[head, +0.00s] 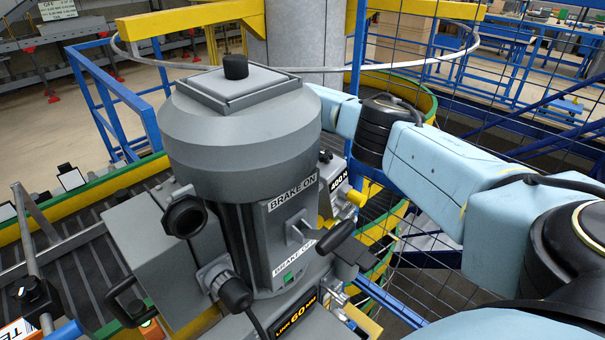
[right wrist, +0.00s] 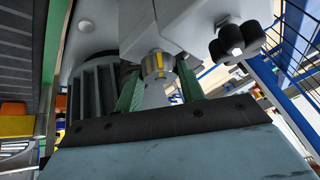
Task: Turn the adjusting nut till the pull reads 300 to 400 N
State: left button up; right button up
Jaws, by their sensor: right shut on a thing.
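The adjusting nut (right wrist: 154,64) is a metal part with a yellow mark, below a grey housing in the right wrist view. My right gripper (right wrist: 162,84) has its two green fingers on either side of the nut and is shut on it. In the head view my right arm reaches in from the right and passes behind the grey motor unit (head: 240,135), which hides the gripper and nut. A label reading 400 N (head: 339,180) shows at the unit's right side; I cannot make out a pointer or reading. My left gripper is not in view.
The motor unit carries a brake lever (head: 336,238) and BRAKE ON and BRAKE OFF labels. A blue mesh fence (head: 470,130) stands behind my right arm. The roller conveyor (head: 85,235) with green and yellow edges curves around the unit. Black knobs (right wrist: 236,38) stick out right of the nut.

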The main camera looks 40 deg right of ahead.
jog(key=shift+n+h, duration=0.6)
jog(key=shift+n, duration=0.3)
jog(key=o, duration=1)
jog(key=shift+a, duration=0.1)
